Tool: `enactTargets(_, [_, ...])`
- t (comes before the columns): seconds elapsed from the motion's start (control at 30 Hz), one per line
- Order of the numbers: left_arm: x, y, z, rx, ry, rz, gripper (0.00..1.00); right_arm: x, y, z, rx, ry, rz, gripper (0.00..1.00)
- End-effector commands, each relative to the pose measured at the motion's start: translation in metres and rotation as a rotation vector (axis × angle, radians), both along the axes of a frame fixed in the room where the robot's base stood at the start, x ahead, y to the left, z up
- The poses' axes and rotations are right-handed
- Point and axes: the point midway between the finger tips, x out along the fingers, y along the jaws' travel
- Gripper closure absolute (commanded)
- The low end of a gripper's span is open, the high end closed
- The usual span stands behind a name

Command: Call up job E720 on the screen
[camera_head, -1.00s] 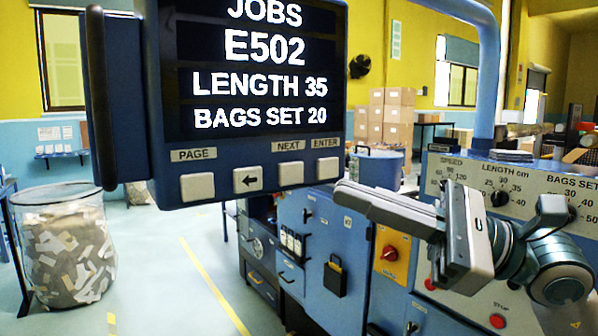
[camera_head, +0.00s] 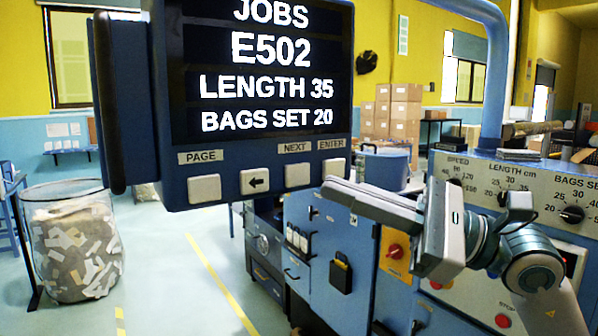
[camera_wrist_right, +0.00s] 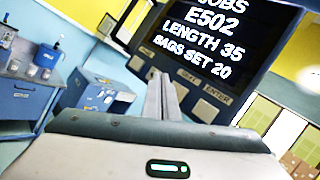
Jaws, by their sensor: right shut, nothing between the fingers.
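The screen (camera_head: 262,75) hangs in a dark blue frame and reads JOBS, E502, LENGTH 35, BAGS SET 20. Under it are the PAGE button (camera_head: 203,189), a left-arrow button (camera_head: 256,183), the NEXT button (camera_head: 297,175) and the ENTER button (camera_head: 334,168). My right gripper (camera_head: 325,188) is shut and empty, its tips just below ENTER in the head view. In the right wrist view its fingers (camera_wrist_right: 163,92) point up toward the button row, beside the NEXT button (camera_wrist_right: 181,90). I cannot tell whether they touch the panel. My left gripper is not in view.
A blue machine stands behind, with SPEED, LENGTH and BAGS SET dials (camera_head: 572,214) and a red rotary switch (camera_head: 395,251). A clear bin of paper scraps (camera_head: 75,245) stands at left. A dark handle (camera_head: 108,100) runs along the screen's left side. The floor between is clear.

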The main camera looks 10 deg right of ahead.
Motion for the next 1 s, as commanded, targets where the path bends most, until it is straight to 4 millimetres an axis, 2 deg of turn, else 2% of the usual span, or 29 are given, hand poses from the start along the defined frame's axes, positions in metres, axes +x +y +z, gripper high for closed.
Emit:
enactTargets(0.2, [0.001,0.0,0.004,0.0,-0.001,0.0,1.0,0.024,0.009,0.0,0.002,0.002,0.001,1.0])
enactTargets(0.43, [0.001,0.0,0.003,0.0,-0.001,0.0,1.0,0.041,0.015,-0.001,0.001,0.002,0.001,1.0])
enactTargets(1.0, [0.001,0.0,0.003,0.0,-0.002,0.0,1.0,0.045,0.017,0.0,0.0,0.001,0.0,1.0])
